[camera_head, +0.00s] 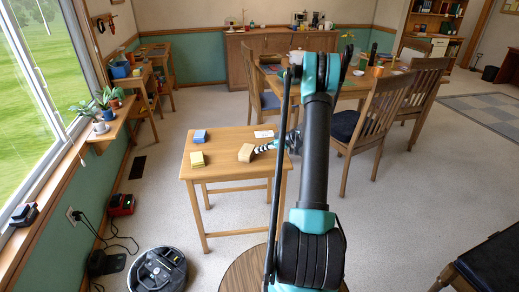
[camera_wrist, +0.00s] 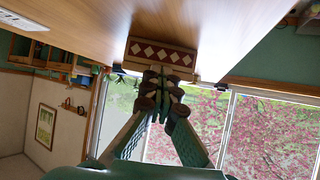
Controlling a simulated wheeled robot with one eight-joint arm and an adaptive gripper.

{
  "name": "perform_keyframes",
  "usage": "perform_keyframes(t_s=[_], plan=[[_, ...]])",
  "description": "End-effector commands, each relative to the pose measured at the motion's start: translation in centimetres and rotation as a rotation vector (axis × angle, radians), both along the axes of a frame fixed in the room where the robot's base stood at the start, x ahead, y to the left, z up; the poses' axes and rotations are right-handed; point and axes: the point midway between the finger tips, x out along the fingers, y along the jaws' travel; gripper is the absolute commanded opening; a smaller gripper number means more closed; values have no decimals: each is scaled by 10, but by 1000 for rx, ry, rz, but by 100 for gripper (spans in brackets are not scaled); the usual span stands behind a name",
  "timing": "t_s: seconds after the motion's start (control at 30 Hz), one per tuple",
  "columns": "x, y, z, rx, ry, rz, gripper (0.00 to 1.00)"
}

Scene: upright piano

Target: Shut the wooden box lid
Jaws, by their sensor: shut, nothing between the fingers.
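A small wooden box shows in the wrist view (camera_wrist: 162,55) with a dark red side and a row of white diamonds. In the head view a tan block-like thing (camera_head: 246,152), probably this box, sits near the right side of the small wooden table. Its lid cannot be made out clearly as open or shut. My gripper (camera_wrist: 164,84) is shut and empty, its fingertips directly in front of the diamond side, touching or very close. In the head view my gripper (camera_head: 260,149) reaches in from the right, low over the tabletop.
The small table (camera_head: 225,143) also bears a blue block (camera_head: 200,135), a yellow block (camera_head: 197,159) and a white card (camera_head: 264,133). A dining table with chairs (camera_head: 383,108) stands behind to the right. A robot vacuum (camera_head: 158,270) lies on the floor at front left.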

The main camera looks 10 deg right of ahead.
Motion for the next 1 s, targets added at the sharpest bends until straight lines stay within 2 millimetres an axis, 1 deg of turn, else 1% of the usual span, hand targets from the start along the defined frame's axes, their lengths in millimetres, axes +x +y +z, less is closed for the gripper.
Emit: perform_keyframes(t_s=[0.1,0.3,1.0], plan=[[0,-1,-6,-2,1,1,0],[0,-1,-11,-2,1,1,0],[1,1,-12,-2,1,1,0]])
